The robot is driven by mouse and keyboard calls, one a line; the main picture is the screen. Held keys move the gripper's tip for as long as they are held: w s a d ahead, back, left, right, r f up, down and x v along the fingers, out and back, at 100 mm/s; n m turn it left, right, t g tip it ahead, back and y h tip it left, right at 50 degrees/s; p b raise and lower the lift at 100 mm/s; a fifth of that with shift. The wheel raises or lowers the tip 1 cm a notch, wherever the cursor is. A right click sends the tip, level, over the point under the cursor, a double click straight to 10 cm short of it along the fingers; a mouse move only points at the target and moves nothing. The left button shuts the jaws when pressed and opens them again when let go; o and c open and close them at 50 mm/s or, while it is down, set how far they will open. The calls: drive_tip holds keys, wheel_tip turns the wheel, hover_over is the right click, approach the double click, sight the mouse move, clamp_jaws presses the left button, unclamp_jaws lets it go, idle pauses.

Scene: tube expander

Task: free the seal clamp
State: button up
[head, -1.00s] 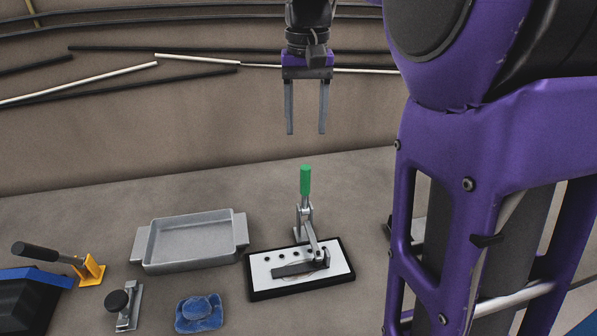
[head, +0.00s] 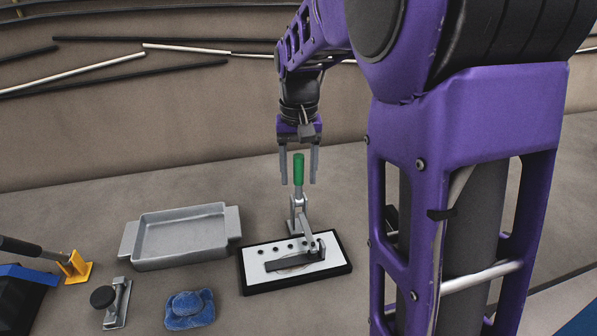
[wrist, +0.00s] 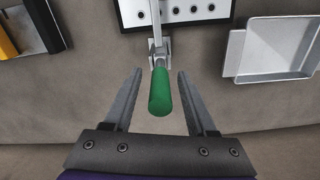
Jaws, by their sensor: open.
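The seal clamp (head: 300,212) is a metal toggle clamp with an upright green handle (head: 299,168). It stands at the back edge of a black-framed white plate (head: 330,259), and its bar lies across the plate. In the wrist view the green handle (wrist: 160,93) points up toward the camera. My gripper (head: 299,182) is open, with one finger on each side of the handle's upper part in the head view. In the wrist view my gripper (wrist: 154,75) shows gaps between both fingers and the handle. I cannot tell whether the fingertips are level with it.
A grey metal tray (head: 183,263) stands left of the plate. A blue cloth (head: 189,309), a metal piece with a black knob (head: 117,301) and a yellow bracket with a dark handle (head: 76,267) lie further left. Bare bench surrounds the clamp's back side.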

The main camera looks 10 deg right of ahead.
clamp_jaws()
drive_tip(key=shift+r, duration=0.1)
idle(1.2)
